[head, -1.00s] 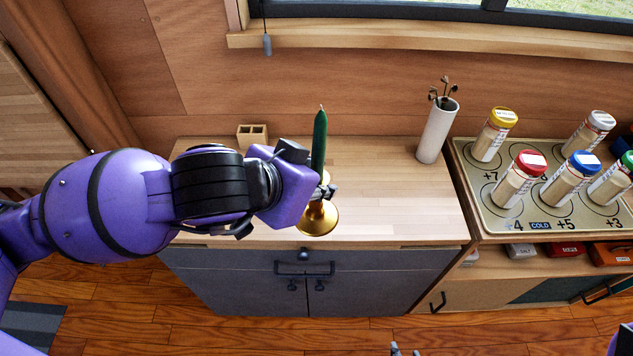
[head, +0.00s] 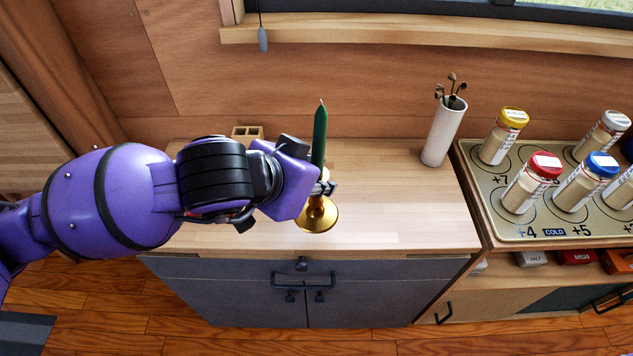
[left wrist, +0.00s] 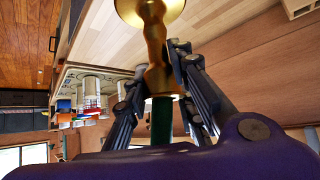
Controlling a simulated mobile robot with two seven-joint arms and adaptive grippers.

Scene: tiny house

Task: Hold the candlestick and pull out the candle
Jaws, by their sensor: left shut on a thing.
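A gold candlestick (head: 317,217) with a flared round base is at the front part of the wooden counter (head: 400,205). I cannot tell for sure whether its base touches the wood. A dark green candle (head: 319,138) stands upright in its top. My left gripper (head: 326,188) comes in from the left and is shut on the candlestick's upper stem, below the candle. In the left wrist view the picture is inverted: the gold stem (left wrist: 156,45) is between my left fingers (left wrist: 160,75), and part of the green candle (left wrist: 162,122) shows below it. My right gripper is out of view.
A white cylindrical vase (head: 443,132) with dark stems stands at the counter's back right. A small wooden block holder (head: 247,132) is at the back left. Several capped jars stand on a numbered tray (head: 490,220) to the right. The counter right of the candlestick is clear.

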